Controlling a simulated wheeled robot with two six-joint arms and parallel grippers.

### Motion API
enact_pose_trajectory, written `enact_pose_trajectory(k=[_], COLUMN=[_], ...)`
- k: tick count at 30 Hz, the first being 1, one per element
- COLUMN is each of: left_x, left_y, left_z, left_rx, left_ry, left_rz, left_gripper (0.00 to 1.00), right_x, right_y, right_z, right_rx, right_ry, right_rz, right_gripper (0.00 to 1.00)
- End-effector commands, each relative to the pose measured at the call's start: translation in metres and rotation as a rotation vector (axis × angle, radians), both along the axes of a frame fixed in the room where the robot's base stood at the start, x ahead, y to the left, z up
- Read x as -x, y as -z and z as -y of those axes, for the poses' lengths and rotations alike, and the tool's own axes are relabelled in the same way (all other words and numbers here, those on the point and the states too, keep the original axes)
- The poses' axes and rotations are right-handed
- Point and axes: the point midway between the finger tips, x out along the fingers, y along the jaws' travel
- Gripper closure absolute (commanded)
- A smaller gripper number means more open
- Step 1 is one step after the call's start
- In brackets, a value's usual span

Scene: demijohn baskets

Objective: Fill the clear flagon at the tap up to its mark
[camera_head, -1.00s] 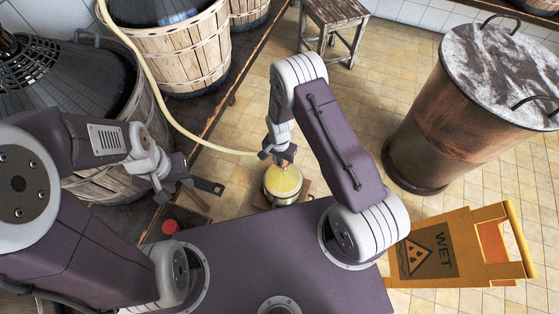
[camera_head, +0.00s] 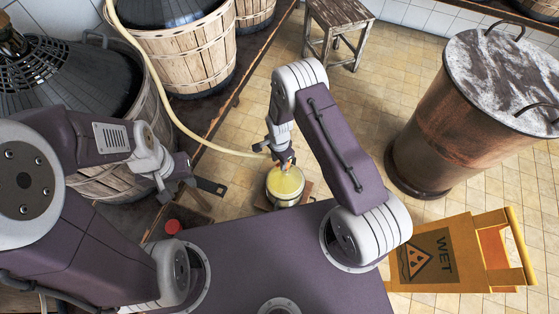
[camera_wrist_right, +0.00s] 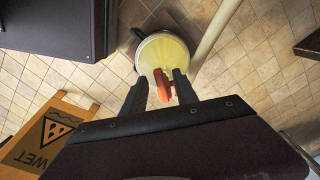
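The flagon (camera_head: 284,187) stands upright on a small wooden support beyond my base in the head view. Its round top looks pale yellow, and the same disc shows in the right wrist view (camera_wrist_right: 163,50). I cannot make out its mark or the liquid level. My right gripper (camera_head: 282,160) is right above the flagon. In the wrist view its two fingers are apart, on either side of an orange-red piece (camera_wrist_right: 162,86), perhaps the tap's handle; a narrow gap shows. My left gripper (camera_head: 181,181) hangs at the left, away from the flagon; its finger opening is unclear.
A pale hose (camera_head: 190,130) runs from the top left to beside the right gripper. Basketed demijohns (camera_head: 185,50) stand at the left and back. A copper-coloured drum (camera_head: 440,120) and a yellow wet-floor sign (camera_head: 440,255) stand at the right. A stool (camera_head: 338,20) is behind.

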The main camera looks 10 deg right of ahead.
Motion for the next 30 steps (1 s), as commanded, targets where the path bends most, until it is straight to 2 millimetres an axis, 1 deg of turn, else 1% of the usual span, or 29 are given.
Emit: enact_pose_trajectory(k=[8, 11, 15, 18, 21, 25, 30], left_x=[0.000, 0.000, 0.000, 0.000, 0.000, 0.000, 0.000], left_y=[-0.001, -0.007, -0.018, -0.024, -0.027, -0.028, -0.027], left_z=[0.000, 0.000, 0.000, 0.000, 0.000, 0.000, 0.000], left_rx=[0.000, 0.000, 0.000, 0.000, 0.000, 0.000, 0.000], left_ry=[0.000, 0.000, 0.000, 0.000, 0.000, 0.000, 0.000], left_rz=[0.000, 0.000, 0.000, 0.000, 0.000, 0.000, 0.000], left_gripper=[0.65, 0.65, 0.65, 0.65, 0.65, 0.65, 0.65], right_x=[0.000, -0.001, -0.001, -0.001, -0.001, 0.000, 0.000], right_y=[-0.002, -0.016, -0.050, -0.070, -0.084, -0.091, -0.091], right_z=[0.000, 0.000, 0.000, 0.000, 0.000, 0.000, 0.000], right_rx=[0.000, 0.000, -0.001, 0.000, -0.001, 0.000, 0.000], right_ry=[-0.002, -0.002, -0.002, -0.001, -0.001, -0.001, -0.001], right_rz=[0.001, 0.003, 0.004, 0.003, 0.002, 0.000, 0.000], right_gripper=[0.65, 0.65, 0.65, 0.65, 0.65, 0.65, 0.65])
